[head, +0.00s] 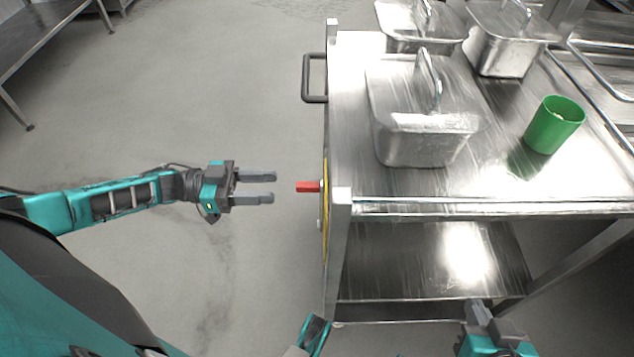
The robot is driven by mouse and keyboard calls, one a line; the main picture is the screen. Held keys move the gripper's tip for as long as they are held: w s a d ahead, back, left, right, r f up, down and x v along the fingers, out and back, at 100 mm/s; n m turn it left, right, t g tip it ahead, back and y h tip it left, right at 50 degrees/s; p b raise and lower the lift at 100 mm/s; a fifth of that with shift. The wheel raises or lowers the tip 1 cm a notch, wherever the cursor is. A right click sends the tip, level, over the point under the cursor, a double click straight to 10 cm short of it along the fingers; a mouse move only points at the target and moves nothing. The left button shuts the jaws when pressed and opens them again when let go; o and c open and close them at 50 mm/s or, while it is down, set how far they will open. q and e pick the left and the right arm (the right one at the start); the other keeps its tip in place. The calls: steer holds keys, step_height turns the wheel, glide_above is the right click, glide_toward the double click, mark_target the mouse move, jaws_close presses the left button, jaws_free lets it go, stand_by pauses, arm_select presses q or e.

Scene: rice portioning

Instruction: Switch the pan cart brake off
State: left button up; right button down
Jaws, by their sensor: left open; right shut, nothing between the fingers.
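The pan cart (375,206) is a steel cart on the right with a top deck and a lower shelf. A red brake lever (308,186) sticks out to the left from the cart's left side, by a yellow plate (325,222) seen nearly edge-on. My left gripper (274,187) is open and empty. Its fingers point right at the lever, with a small gap between them and its tip. My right gripper (480,310) is at the bottom edge in front of the lower shelf, shut and holding nothing.
Lidded steel pans (420,135) and a green cup (554,127) stand on the cart top. A dark handle (306,78) juts from the cart's left side behind the lever. A steel table (40,40) is at the far left. The floor left of the cart is clear.

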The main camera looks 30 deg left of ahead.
mark_target(318, 184)
arm_select(q)
steer(key=b+x, duration=0.1)
steer(key=x, duration=1)
steer(key=shift+c, duration=0.2)
jaws_close()
